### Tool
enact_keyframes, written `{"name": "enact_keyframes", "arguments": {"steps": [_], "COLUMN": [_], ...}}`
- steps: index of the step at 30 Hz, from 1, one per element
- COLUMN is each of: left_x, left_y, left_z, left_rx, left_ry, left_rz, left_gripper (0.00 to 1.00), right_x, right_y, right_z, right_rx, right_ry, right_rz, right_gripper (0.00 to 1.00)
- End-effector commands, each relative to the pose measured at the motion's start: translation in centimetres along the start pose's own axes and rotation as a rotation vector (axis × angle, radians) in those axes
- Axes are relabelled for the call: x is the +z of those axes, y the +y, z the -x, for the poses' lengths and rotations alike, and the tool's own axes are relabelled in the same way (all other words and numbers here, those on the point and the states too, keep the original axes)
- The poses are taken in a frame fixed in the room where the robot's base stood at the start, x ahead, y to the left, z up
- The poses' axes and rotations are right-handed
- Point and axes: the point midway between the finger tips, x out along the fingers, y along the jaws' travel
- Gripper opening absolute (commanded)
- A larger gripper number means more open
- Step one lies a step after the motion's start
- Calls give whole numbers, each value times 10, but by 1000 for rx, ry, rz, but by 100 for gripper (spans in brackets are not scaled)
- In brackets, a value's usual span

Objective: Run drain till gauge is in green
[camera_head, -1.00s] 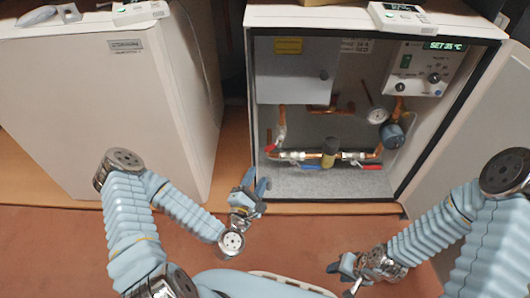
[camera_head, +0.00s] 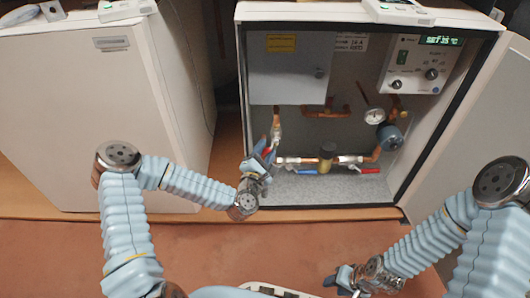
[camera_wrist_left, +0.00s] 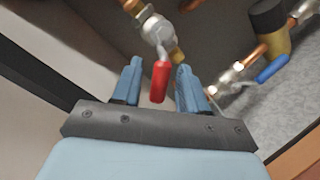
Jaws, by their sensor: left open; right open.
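The gauge (camera_head: 374,116) is a small round white dial on the right inside the open cabinet; its reading is too small to tell. My left gripper (camera_head: 262,150) is at the cabinet's left front edge, by the left pipe. In the left wrist view my left gripper (camera_wrist_left: 153,85) is open, with a red valve handle (camera_wrist_left: 160,82) between its fingers, apparently not gripped. That handle hangs from a silver valve body (camera_wrist_left: 157,30). A blue handle (camera_wrist_left: 272,69) is to its right. My right gripper (camera_head: 338,281) is open and empty, low in front of the cabinet.
The cabinet door (camera_head: 478,130) stands open on the right. A control panel (camera_head: 420,66) with a green display reads SET 35 °C. A yellow-black part (camera_head: 327,155) and another red handle (camera_head: 370,170) are on the lower pipe. A closed white cabinet (camera_head: 120,110) stands left.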

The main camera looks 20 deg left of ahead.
Motion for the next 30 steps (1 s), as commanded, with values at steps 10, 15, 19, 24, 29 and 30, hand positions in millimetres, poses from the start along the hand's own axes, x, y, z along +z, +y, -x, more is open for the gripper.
{"name": "enact_keyframes", "arguments": {"steps": [10,15,19,24,29,30], "left_x": [0,0,0,1,3,4], "left_y": [0,0,0,4,9,10], "left_z": [0,0,0,1,1,1], "left_rx": [0,0,-1,-11,-30,-37], "left_ry": [0,0,1,8,24,29], "left_rz": [0,-1,-6,-45,-127,-153], "left_gripper": [17,0,0,0,0,0], "right_x": [0,0,0,0,0,0], "right_y": [0,0,0,-2,-5,-6], "right_z": [0,0,1,6,15,17], "right_rx": [0,0,0,0,0,1], "right_ry": [0,0,0,-1,-3,-2], "right_rz": [0,0,0,0,0,0], "right_gripper": [43,43,43,43,43,43]}}
